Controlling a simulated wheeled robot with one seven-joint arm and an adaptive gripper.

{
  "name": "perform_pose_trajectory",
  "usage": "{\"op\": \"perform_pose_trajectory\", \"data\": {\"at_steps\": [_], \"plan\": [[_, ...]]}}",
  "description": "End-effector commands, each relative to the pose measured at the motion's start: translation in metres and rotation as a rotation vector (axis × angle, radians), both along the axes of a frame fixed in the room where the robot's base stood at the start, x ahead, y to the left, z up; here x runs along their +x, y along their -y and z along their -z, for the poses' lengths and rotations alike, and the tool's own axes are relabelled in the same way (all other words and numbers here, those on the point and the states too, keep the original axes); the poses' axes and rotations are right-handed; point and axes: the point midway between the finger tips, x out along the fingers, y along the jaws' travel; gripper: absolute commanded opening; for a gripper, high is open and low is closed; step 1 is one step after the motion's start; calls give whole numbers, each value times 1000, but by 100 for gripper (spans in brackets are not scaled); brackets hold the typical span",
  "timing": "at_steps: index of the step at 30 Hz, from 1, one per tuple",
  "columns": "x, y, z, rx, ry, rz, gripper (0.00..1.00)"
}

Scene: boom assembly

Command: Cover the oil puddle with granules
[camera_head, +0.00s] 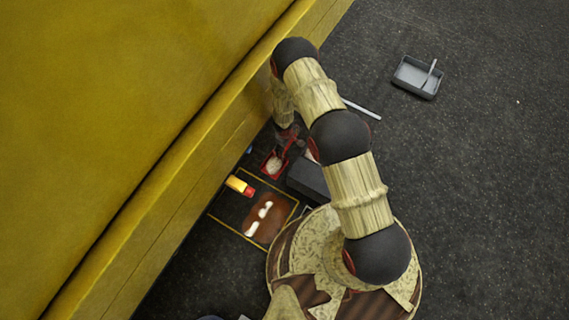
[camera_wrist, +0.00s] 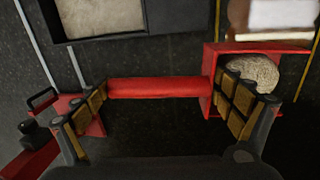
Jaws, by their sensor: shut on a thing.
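My gripper (camera_wrist: 160,92) is shut on a red scoop; its fingers stand at either end of the red handle (camera_wrist: 155,88) in the wrist view. The scoop's pan (camera_wrist: 212,82) is at the right and holds a pale mound of granules (camera_wrist: 252,74). In the head view the scoop (camera_head: 273,164) is below my arm's end, near the yellow structure's foot; the gripper is hard to make out there. The brown oil puddle (camera_head: 272,226), with bright white patches, lies inside a yellow floor outline (camera_head: 229,228), below the scoop in the picture.
A yellow and red object (camera_head: 240,186) lies beside the puddle. A dark box (camera_head: 308,179) stands near the scoop. The large yellow structure (camera_head: 140,90) bounds the left. A grey tray (camera_head: 417,77) lies at upper right, with open floor around it.

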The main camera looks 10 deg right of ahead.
Motion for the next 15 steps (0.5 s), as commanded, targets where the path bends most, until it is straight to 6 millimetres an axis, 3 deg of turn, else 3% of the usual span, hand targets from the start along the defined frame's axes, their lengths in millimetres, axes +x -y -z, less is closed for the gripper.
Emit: {"op": "perform_pose_trajectory", "data": {"at_steps": [1, 6, 10, 15], "plan": [[-8, -5, 27, 10, -18, -49, 36], [-27, -19, 81, 39, -51, -188, 36], [-37, -24, 101, 51, -66, -244, 36], [-41, -26, 107, 49, -66, -267, 36]]}}
